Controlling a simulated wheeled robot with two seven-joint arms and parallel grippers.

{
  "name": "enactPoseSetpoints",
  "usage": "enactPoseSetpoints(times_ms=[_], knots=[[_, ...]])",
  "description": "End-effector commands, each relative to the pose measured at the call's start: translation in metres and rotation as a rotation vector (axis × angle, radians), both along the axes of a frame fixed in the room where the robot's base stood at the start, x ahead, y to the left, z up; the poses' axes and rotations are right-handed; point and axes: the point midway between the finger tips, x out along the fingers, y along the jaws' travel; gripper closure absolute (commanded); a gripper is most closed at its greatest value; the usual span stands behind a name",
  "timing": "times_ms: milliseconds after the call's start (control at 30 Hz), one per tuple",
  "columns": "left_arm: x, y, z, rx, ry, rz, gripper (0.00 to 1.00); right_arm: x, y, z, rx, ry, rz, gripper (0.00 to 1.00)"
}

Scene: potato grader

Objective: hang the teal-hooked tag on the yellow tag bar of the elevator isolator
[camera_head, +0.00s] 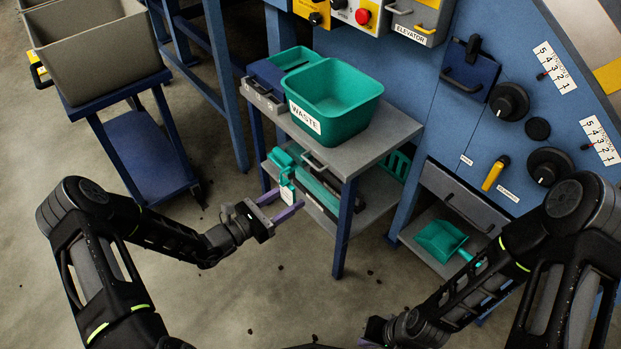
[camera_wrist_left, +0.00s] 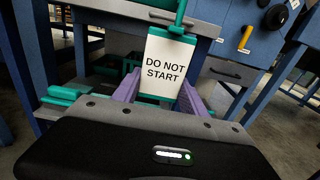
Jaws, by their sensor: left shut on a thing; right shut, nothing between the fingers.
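The tag (camera_head: 288,195) is a white card with a teal frame and a teal hook (camera_head: 284,163). My left gripper (camera_head: 285,205) is shut on it, in front of the grey cart. In the left wrist view the tag (camera_wrist_left: 165,65) reads "DO NOT START" and stands between the purple fingers, with its teal hook (camera_wrist_left: 181,14) above. The elevator isolator (camera_head: 416,22) is a grey unit labelled ELEVATOR at the top of the blue machine, with a yellow part (camera_head: 430,3) cut by the picture's top edge. My right gripper (camera_head: 373,331) is shut and empty at the bottom, partly hidden.
A teal WASTE bin (camera_head: 334,97) stands on the grey cart (camera_head: 392,135) between my left gripper and the machine. Dials (camera_head: 509,101), a yellow handle (camera_head: 494,174) and a teal scoop (camera_head: 441,240) are at the right. A grey crate (camera_head: 98,55) stands at the left.

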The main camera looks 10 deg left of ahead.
Motion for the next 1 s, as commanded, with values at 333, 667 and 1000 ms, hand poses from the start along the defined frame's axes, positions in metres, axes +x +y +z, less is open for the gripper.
enactPoseSetpoints(times_ms=[333,667,1000], knots=[[-0.012,0.01,0.001,-0.001,-0.001,0.0,0.86,0.0,0.0,0.004,0.0,0.0,0.0,1.0],[-0.011,0.01,0.001,-0.001,-0.001,0.001,0.86,0.0,0.0,0.004,0.0,0.0,0.0,1.0],[-0.008,0.014,-0.009,-0.005,0.004,0.064,0.86,-0.005,0.005,0.004,0.007,0.008,0.015,1.0]])
